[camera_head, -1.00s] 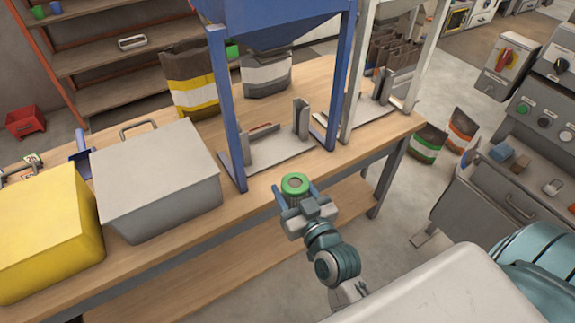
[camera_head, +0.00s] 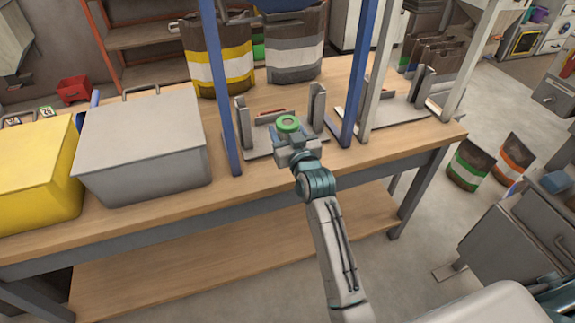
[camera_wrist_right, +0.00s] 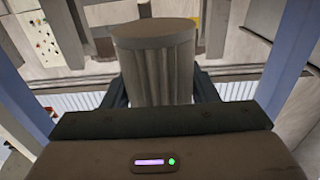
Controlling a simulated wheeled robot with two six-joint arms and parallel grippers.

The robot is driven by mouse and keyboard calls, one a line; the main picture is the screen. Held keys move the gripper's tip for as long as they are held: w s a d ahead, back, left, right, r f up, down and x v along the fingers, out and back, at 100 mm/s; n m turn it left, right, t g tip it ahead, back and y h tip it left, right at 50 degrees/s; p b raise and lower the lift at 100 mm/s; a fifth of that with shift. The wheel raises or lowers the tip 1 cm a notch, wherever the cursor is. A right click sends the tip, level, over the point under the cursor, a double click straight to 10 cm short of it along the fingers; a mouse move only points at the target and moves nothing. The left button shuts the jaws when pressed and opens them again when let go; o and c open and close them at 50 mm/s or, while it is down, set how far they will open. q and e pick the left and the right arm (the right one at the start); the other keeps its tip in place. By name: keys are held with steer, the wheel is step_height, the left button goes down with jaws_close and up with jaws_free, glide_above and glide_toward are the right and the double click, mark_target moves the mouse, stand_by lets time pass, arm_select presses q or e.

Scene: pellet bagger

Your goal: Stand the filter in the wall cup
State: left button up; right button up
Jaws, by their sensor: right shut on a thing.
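The filter (camera_head: 288,124) has a green ring around its top in the head view. In the right wrist view the filter (camera_wrist_right: 158,65) is a pleated, pale brown cylinder standing upright between the fingers. My right gripper (camera_head: 286,136) is shut on the filter and holds it between the blue posts of the bagger frame, over or near the frame's base plate. I cannot tell the height above the plate. The wall cup is not clearly seen in either view. My left gripper is not in view.
Blue posts (camera_head: 220,95) stand on both sides of my right gripper. A grey lidded box (camera_head: 145,140) and a yellow box (camera_head: 35,180) stand to the left on the wooden bench (camera_head: 250,190). Filled bags (camera_head: 217,60) stand behind. Upright grey brackets (camera_head: 317,105) flank the base plate.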

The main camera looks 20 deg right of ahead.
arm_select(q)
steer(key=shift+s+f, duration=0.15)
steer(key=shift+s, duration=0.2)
arm_select(e)
step_height(320, 180, down, 8)
steer(key=shift+r, duration=0.2)
steer(key=shift+f, duration=0.1)
steer(key=o, duration=0.6)
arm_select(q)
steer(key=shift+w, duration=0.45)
arm_select(e)
steer(key=o, duration=0.4)
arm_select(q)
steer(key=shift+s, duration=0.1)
